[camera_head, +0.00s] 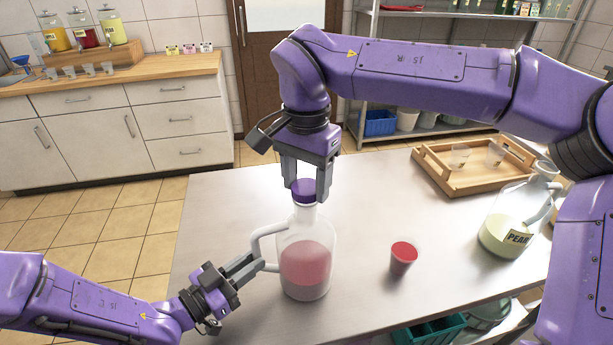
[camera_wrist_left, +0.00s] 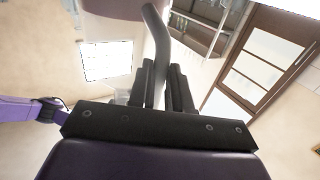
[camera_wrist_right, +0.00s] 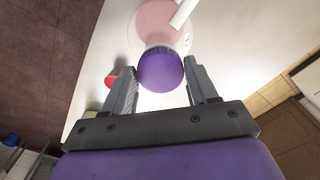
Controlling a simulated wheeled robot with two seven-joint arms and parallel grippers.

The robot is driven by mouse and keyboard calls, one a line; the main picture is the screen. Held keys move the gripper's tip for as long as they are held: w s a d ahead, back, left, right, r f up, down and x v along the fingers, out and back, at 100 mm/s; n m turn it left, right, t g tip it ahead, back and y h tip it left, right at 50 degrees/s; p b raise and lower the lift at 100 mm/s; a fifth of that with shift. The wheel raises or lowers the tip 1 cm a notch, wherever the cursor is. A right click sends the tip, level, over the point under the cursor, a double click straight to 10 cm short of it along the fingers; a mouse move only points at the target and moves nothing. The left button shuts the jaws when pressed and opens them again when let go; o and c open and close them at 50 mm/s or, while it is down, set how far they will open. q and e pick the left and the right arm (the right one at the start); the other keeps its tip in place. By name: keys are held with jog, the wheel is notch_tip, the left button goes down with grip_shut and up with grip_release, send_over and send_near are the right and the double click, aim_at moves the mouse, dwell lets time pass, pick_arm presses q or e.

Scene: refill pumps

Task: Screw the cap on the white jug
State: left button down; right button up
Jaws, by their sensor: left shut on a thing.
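The white jug (camera_head: 305,262), a clear-walled jug with pink-red liquid and a pale handle, stands upright on the table. The purple cap (camera_head: 304,190) is at the top of its neck; whether it is fully seated I cannot tell. My left gripper (camera_head: 256,262) is shut on the jug's handle, which rises between its fingers in the left wrist view (camera_wrist_left: 158,75). My right gripper (camera_head: 308,186) points down over the jug with its fingers on either side of the cap. In the right wrist view, the cap (camera_wrist_right: 161,70) lies between the fingertips, with no clear grip on it.
A cup of red liquid (camera_head: 404,258) stands right of the jug. A second jug with pale yellow-green liquid (camera_head: 508,222) and a wooden tray (camera_head: 450,185) with cups are further right. A teal crate (camera_head: 430,331) is below the table's front edge. The table left of the jug is clear.

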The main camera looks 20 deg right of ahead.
jog(key=c, duration=0.6)
jog(key=m, duration=0.6)
jog(key=shift+m, duration=0.4)
jog(key=shift+c, duration=0.2)
jog(key=m, duration=2.7)
jog(key=o, duration=1.2)
jog(key=shift+o, duration=0.2)
